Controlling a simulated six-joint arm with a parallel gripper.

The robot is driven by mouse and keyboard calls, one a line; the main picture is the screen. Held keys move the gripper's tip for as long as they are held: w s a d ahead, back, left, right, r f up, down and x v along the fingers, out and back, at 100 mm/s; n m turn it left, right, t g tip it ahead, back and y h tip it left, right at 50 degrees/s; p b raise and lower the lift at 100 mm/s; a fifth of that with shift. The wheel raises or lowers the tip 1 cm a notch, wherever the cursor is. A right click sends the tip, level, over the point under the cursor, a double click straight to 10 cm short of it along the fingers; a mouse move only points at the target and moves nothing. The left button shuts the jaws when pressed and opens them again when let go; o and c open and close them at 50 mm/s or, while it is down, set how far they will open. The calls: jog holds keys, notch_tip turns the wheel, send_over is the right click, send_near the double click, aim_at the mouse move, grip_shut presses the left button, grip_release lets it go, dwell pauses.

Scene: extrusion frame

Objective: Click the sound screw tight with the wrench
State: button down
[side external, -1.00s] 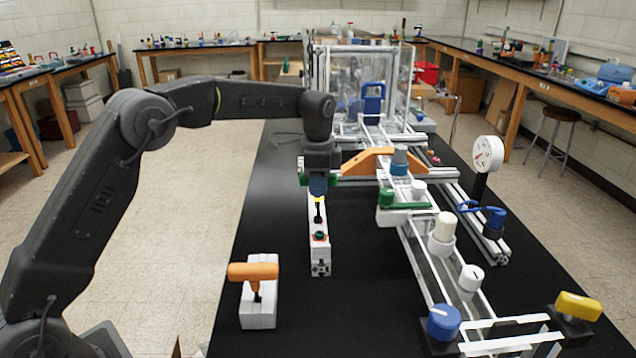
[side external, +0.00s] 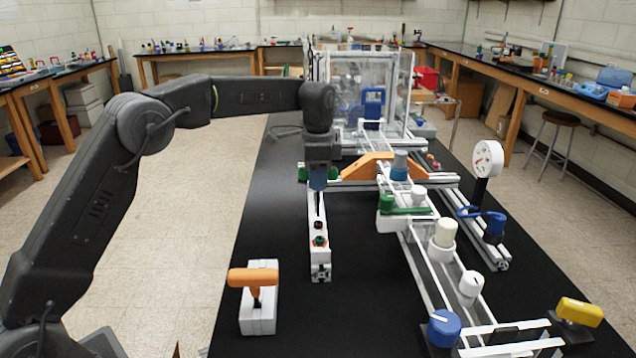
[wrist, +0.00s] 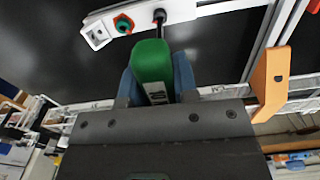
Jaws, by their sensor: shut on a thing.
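My gripper (side external: 318,183) is shut on the green handle of a wrench; the handle (wrist: 152,68) shows between the blue fingers in the wrist view. The wrench's thin dark shaft (side external: 318,205) points down over a white extrusion rail (side external: 320,258). A dark screw head (side external: 318,225) sits on the rail just below the shaft's tip; I cannot tell whether they touch. Nearer the rail's front end is a green-centred screw (side external: 320,241) with an orange-red ring, also in the wrist view (wrist: 123,24). I cannot tell which screw is the sound one.
An orange T-handled tool (side external: 253,277) stands in a white block (side external: 258,318) at front left. Black table is bare left of the rail.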

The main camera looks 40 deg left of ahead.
jog(key=shift+r, duration=0.15)
jog(key=shift+r, duration=1.45)
